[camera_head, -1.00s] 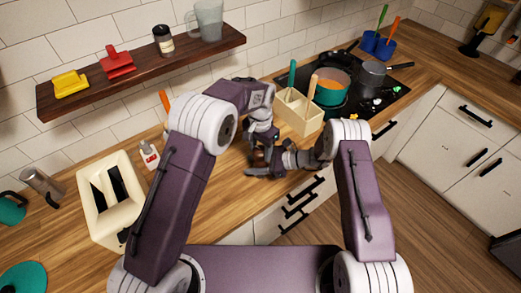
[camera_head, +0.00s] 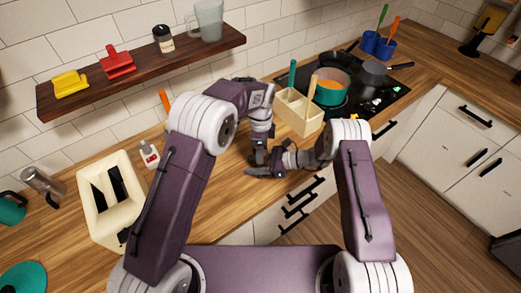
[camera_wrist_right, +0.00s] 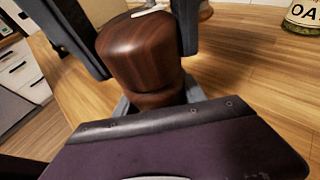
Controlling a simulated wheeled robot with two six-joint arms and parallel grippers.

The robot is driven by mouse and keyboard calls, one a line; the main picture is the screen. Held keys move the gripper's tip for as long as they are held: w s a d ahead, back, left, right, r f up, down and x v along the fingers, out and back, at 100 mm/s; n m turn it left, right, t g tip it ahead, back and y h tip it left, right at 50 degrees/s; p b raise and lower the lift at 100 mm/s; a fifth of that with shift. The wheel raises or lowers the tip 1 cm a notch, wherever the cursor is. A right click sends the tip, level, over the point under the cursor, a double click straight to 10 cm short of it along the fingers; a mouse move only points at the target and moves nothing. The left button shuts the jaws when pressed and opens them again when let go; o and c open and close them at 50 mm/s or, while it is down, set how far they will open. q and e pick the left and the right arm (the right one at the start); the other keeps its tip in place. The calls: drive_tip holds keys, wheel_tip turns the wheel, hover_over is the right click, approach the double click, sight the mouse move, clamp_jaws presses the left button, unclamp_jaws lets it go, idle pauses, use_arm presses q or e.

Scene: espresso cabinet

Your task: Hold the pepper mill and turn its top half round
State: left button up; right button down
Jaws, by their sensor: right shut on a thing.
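The pepper mill (camera_wrist_right: 142,52) is dark brown wood and fills the middle of the right wrist view; its lower part is partly hidden. My right gripper (camera_wrist_right: 160,100), whose grey fingertips show either side of the lower half, is shut on it. My left gripper's dark fingers (camera_wrist_right: 135,35) come from above and flank the top half; whether they press on it is unclear. In the head view my right gripper (camera_head: 257,172) reaches in from the right, low over the counter. My left gripper (camera_head: 258,156) points down just above it. The grippers hide the mill there.
A pale utensil box (camera_head: 298,118) stands close behind the grippers. Beyond it are an orange-filled pot (camera_head: 329,88) and a grey pan (camera_head: 372,75) on the black stove. A toaster (camera_head: 108,198) and small white bottle (camera_head: 149,154) stand left. Wooden counter (camera_head: 205,195) is bare in front.

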use_arm(q)
drive_tip(key=m, duration=0.4)
drive_tip(key=shift+m, duration=1.8)
drive_tip(key=o, duration=1.4)
wheel_tip(320, 180, up, 12)
